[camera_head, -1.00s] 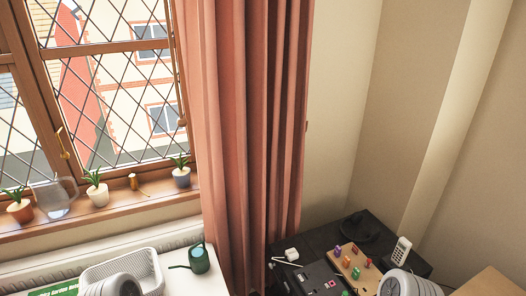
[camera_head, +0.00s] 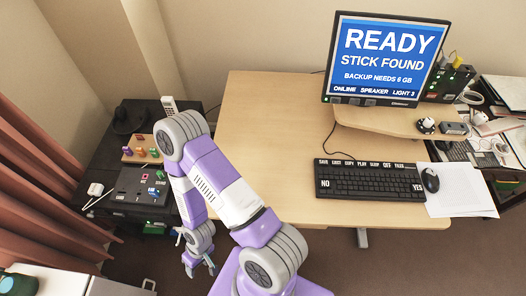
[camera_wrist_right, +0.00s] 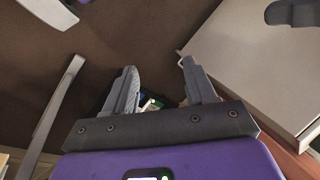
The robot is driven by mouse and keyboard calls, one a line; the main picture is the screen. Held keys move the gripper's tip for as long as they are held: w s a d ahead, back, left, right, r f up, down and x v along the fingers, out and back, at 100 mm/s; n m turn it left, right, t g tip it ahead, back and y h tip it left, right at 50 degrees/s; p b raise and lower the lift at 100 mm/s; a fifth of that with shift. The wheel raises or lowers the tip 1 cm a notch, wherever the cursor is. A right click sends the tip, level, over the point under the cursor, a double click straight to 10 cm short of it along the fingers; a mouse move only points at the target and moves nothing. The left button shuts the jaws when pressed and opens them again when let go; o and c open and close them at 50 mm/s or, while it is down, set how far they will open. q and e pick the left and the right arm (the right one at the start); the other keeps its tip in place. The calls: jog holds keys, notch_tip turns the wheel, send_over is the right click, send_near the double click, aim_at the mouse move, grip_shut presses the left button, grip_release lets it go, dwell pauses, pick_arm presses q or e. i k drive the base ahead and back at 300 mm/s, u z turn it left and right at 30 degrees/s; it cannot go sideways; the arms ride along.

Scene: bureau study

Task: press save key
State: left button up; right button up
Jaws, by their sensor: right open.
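A black keyboard (camera_head: 370,182) lies on the wooden desk, with a row of white-labelled keys along its back edge. The save key (camera_head: 322,163) is at the left end of that row. NO and YES keys sit at its front corners. My right gripper (camera_head: 198,268) hangs low left of the desk, well away from the keyboard. In the right wrist view its two fingers (camera_wrist_right: 160,72) are apart with nothing held between them. My left gripper is in neither view.
A monitor (camera_head: 387,58) reading "READY, STICK FOUND, BACKUP NEEDS 6 GB" stands behind the keyboard. A mouse (camera_head: 430,181) rests on white paper to its right. A black side table (camera_head: 110,180) with small devices stands at left. The desk (camera_head: 270,120) left of the keyboard is clear.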

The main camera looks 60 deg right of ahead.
aim_at(322, 162)
jog(key=u, duration=0.1)
jog(key=k, duration=0.25)
jog(key=z, duration=3.35)
